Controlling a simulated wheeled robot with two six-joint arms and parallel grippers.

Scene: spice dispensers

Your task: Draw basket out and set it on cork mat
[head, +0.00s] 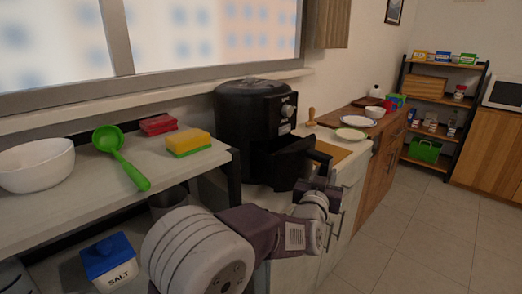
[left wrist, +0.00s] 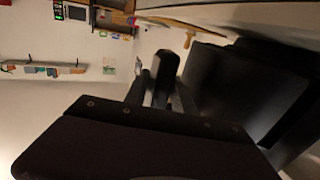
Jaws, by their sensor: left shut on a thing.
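The black air fryer (head: 245,118) stands on the counter below the window in the head view. Its black basket (head: 284,166) sticks out from the front, and I cannot see how much of it is still inside. The handle (head: 321,158) points to the right. My left gripper (head: 318,184) is shut on the handle; the left wrist view shows the dark handle (left wrist: 166,72) between the fingers and the dark basket side (left wrist: 232,85) to the right. The tan cork mat (head: 336,153) lies on the counter behind the handle, partly hidden. My right gripper is not in view.
A wooden pestle-like item (head: 311,117) stands behind the mat. Plates (head: 351,134) and a bowl (head: 374,112) are farther along the counter. A shelf at left holds a white bowl (head: 37,166), green ladle (head: 120,158) and sponges (head: 188,142). The floor at right is clear.

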